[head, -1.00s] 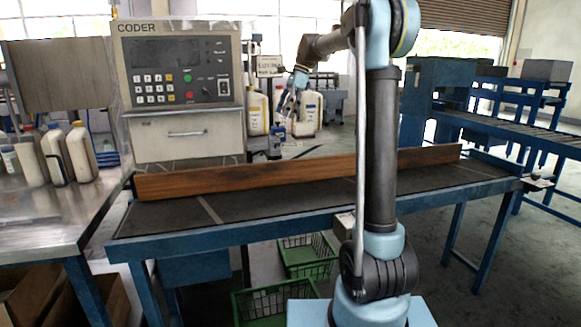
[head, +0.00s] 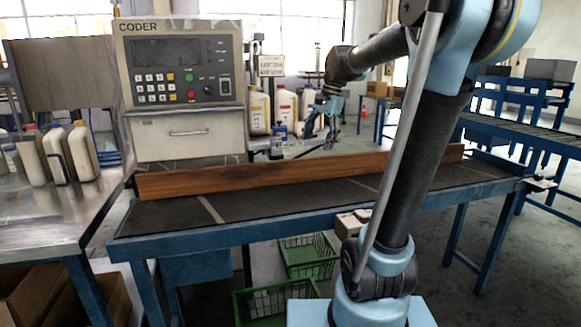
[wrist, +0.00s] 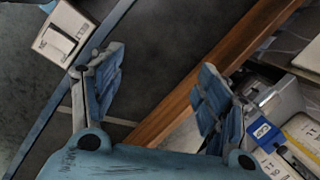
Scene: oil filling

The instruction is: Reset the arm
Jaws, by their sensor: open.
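My gripper (wrist: 155,95) is open and empty in the wrist view, its two blue-padded fingers wide apart. Between them show the dark belt and the long wooden board (wrist: 205,70). In the head view my gripper (head: 320,125) is small, beyond the wooden board (head: 290,174) and in front of the white bottles. My arm leans to the right from its base, and its upper part leaves the top of the picture.
The conveyor (head: 270,207) spans the middle. A CODER control box (head: 182,75) stands left of my gripper. White bottles (head: 285,108) stand behind the board, others (head: 80,150) on the left metal table. Green baskets (head: 305,255) are below. A small box (wrist: 65,32) is beside the belt.

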